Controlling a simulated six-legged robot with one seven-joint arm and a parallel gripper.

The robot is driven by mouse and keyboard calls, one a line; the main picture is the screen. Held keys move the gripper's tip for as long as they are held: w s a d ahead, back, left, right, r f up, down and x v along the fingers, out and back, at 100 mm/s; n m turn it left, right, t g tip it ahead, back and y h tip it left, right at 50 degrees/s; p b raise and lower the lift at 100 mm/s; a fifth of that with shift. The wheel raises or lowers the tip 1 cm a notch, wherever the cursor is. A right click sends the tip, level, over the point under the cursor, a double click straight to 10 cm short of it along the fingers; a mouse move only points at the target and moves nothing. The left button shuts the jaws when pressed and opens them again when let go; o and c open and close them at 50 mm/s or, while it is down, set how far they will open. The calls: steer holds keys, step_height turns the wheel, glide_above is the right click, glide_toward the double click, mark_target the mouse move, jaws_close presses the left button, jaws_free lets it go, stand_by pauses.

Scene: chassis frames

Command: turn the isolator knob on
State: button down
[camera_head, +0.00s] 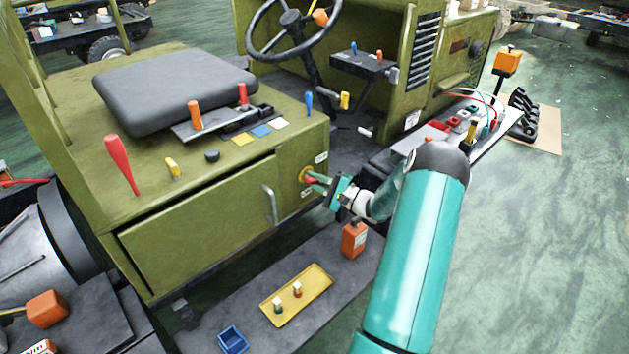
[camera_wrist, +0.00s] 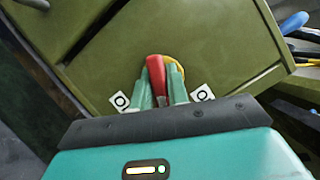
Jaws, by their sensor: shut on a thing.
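The isolator knob (camera_wrist: 155,70) is red and sits on a round yellow plate (camera_wrist: 175,66) on the olive chassis panel. White labels with a dark ring (camera_wrist: 202,93) lie on both sides of it in the wrist view. My gripper (camera_wrist: 160,82) has its green fingers on either side of the red knob and is shut on it. In the head view my gripper (camera_head: 317,180) reaches the panel's right end, where the yellow plate (camera_head: 305,174) shows beside the fingertips. The fingers hide part of the knob.
A metal door handle (camera_head: 269,204) stands out left of the knob. Levers, including a large red one (camera_head: 120,163), rise from the top deck near the black seat (camera_head: 175,88).

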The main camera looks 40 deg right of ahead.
steer(key=m+t+h, duration=0.1)
steer(key=m, duration=0.3)
steer(key=m+t+h, duration=0.1)
steer(key=m, duration=0.3)
steer(key=shift+s+t, duration=0.1)
steer(key=shift+t, duration=0.2)
steer(key=m+h, duration=0.2)
steer(key=m, duration=0.2)
steer(key=m+t+h, duration=0.1)
steer(key=m+h, duration=0.1)
steer(key=m, duration=0.3)
steer(key=shift+h, duration=0.3)
steer(key=shift+m, duration=0.3)
steer(key=c, duration=1.4)
jaws_free()
steer(key=v, duration=1.3)
steer(key=shift+s+f, duration=0.3)
steer(key=shift+a, duration=0.1)
